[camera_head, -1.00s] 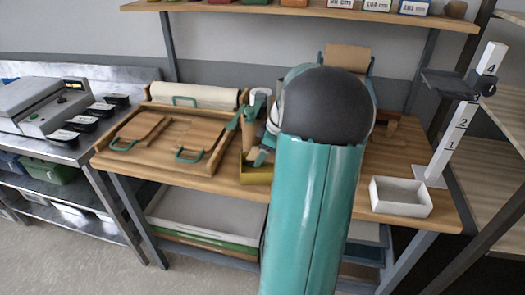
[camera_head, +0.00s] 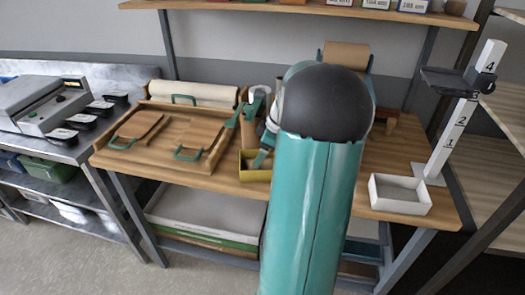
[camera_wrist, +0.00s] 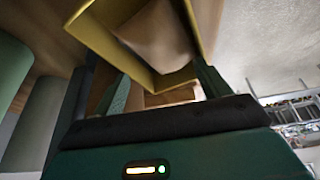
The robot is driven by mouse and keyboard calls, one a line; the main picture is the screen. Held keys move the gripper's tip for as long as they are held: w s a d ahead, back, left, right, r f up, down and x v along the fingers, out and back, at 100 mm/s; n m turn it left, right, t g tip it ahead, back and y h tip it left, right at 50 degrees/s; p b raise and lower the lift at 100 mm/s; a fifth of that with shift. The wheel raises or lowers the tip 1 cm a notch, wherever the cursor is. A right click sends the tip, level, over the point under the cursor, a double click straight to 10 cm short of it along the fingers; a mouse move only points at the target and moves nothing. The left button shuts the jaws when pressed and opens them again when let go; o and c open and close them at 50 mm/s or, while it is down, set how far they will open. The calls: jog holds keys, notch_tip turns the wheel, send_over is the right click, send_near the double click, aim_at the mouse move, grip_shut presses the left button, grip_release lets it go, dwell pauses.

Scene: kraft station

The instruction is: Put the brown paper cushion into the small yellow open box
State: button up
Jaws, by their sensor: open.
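The small yellow open box (camera_head: 255,175) stands at the table's front edge, just left of my arm in the head view. In the wrist view its yellow rim (camera_wrist: 178,77) fills the top, tilted by the camera angle. A brown paper surface that looks like the cushion (camera_wrist: 160,35) shows inside the rim. My gripper (camera_wrist: 163,76) has its two green fingers spread apart at the box, with no object visibly clamped. In the head view a teal finger (camera_head: 262,158) is at the box opening.
A wooden tray (camera_head: 160,165) with flat brown pieces lies left of the box. A white paper roll (camera_head: 195,93) lies behind it. A white open box (camera_head: 400,195) and a numbered post (camera_head: 461,125) stand at right. Some tabletop between my arm and the white box is clear.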

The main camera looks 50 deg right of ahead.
jog(key=shift+w+a+r, duration=0.15)
jog(key=shift+w, duration=0.2)
jog(key=shift+r, duration=0.15)
jog(key=v, duration=1.2)
jog(key=shift+s+r, duration=0.2)
jog(key=shift+r, duration=0.05)
